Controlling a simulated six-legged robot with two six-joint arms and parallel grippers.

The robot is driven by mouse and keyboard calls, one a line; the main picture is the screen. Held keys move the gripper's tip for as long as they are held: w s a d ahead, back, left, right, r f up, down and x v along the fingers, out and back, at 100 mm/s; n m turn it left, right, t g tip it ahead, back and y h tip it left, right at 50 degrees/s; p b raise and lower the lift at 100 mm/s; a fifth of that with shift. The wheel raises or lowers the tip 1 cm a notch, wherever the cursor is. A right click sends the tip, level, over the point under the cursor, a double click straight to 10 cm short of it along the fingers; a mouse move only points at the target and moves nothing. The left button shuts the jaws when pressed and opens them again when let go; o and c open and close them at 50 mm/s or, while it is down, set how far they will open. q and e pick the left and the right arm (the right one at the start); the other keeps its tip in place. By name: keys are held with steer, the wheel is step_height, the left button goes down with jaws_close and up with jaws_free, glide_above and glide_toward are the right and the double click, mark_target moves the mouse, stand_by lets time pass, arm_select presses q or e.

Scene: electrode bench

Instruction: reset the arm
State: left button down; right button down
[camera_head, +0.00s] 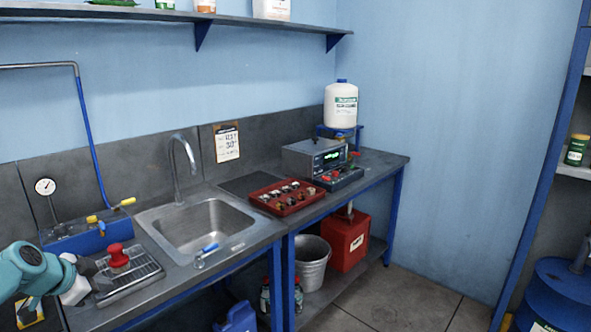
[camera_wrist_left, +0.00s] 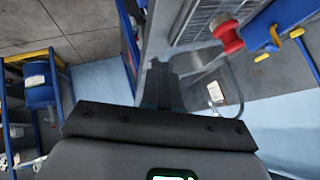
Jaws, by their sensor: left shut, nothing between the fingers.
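My left arm comes in from the left edge in the head view. Its dark left gripper (camera_head: 93,273) is shut and empty, over the left end of the bench beside a red knob (camera_head: 117,255) on a metal grate (camera_head: 130,272). In the left wrist view the shut fingers (camera_wrist_left: 162,85) point towards the bench, and the red knob (camera_wrist_left: 228,35) lies to their upper right. I cannot tell whether the fingers touch anything. My right gripper is in neither view.
A blue box with yellow handles (camera_head: 88,238) and a gauge (camera_head: 45,187) stand behind the grate. A sink (camera_head: 205,228) with a tall tap (camera_head: 184,150), a red tray (camera_head: 285,208) and a grey instrument (camera_head: 300,155) lie further right. Open floor (camera_head: 390,297) shows at front right.

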arm_select(q)
steer(key=s+d+f+n+g+h, duration=0.1)
steer(key=s+d+f+n+g, duration=0.15)
steer(key=d+f, duration=0.85)
steer(key=s+d+f+n+g+h, duration=0.1)
steer(key=s+d+f+n+g, duration=0.15)
steer(key=d+f, duration=0.85)
steer(key=s+d+f+n+g, duration=0.1)
steer(key=s+d+f, duration=0.3)
steer(key=s, duration=0.4)
steer(key=s+d+f+n+g, duration=0.1)
steer(key=s+d+f+n, duration=0.1)
steer(key=s+d+f, duration=0.2)
steer(key=s+d+f+n+g+h, duration=0.1)
steer(key=s+d+f, duration=0.4)
steer(key=s, duration=0.7)
step_height(320, 180, down, 2)
steer(key=shift+f+n, duration=0.1)
steer(key=shift+n, duration=0.7)
steer(key=shift+a, duration=0.1)
